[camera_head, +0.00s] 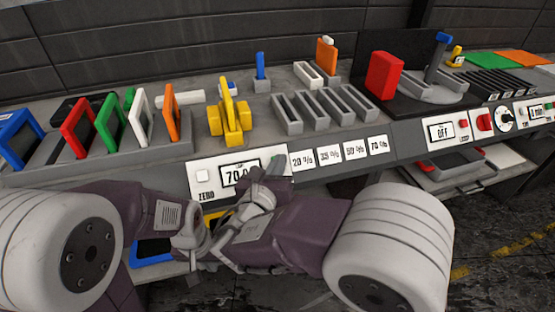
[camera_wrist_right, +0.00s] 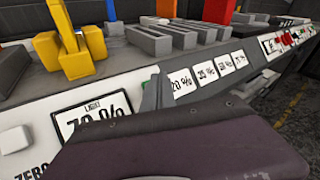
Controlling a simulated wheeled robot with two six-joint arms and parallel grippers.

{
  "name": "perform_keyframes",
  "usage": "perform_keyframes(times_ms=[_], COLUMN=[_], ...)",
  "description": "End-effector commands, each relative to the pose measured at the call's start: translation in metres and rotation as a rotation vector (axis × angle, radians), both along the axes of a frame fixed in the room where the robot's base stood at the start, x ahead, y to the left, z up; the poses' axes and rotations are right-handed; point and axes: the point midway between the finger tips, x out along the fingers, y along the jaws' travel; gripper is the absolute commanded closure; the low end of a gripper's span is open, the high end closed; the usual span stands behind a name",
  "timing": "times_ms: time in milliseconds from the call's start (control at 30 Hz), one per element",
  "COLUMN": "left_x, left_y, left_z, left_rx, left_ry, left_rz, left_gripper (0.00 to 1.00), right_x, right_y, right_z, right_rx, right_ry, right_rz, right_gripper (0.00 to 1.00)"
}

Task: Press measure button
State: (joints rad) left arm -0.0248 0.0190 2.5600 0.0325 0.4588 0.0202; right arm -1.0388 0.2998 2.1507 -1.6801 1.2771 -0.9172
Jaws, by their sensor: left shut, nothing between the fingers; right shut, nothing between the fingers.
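The meter panel (camera_head: 234,170) on the bench front has a white ZERO button (camera_head: 202,176) and a display (camera_head: 238,174) starting with 70. The display (camera_wrist_right: 92,115) and the ZERO button (camera_wrist_right: 14,140) also show in the right wrist view. A small green patch (camera_wrist_right: 149,70) shows at the panel's right end, by my right finger; I cannot tell if it is the measure button. My right gripper (camera_head: 270,180) is shut and empty, its tip over the panel's right end. Contact is unclear. My left gripper (camera_head: 192,238) is shut and empty, low in front of the panel.
A yellow stand (camera_head: 229,117) is on the bench above the panel. Coloured frames stand in a row at left, including a red one (camera_head: 78,128). Grey slots (camera_head: 322,110) sit above labels for 20, 35, 50 and 70 %. A red block (camera_head: 384,75) stands further right.

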Motion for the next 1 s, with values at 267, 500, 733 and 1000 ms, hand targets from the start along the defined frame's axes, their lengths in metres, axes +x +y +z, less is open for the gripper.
perform_keyframes(times_ms=[267, 500, 733, 1000], left_x=[0.000, 0.000, 0.000, 0.000], left_y=[0.000, 0.000, 0.000, 0.000], left_z=[0.023, 0.034, 0.033, 0.033], left_rx=[0.000, 0.000, 0.000, 0.000], left_ry=[0.000, 0.000, 0.000, 0.000], left_rz=[0.000, 0.000, 0.000, 0.000], left_gripper=[1.00, 1.00, 1.00, 1.00], right_x=[-0.019, -0.031, -0.032, -0.032], right_y=[-0.005, -0.010, -0.010, -0.010], right_z=[0.025, 0.036, 0.034, 0.034], right_rx=[0.001, 0.000, 0.000, 0.000], right_ry=[-0.001, -0.001, -0.001, -0.001], right_rz=[0.002, 0.001, 0.000, 0.000], right_gripper=[1.00, 1.00, 1.00, 1.00])
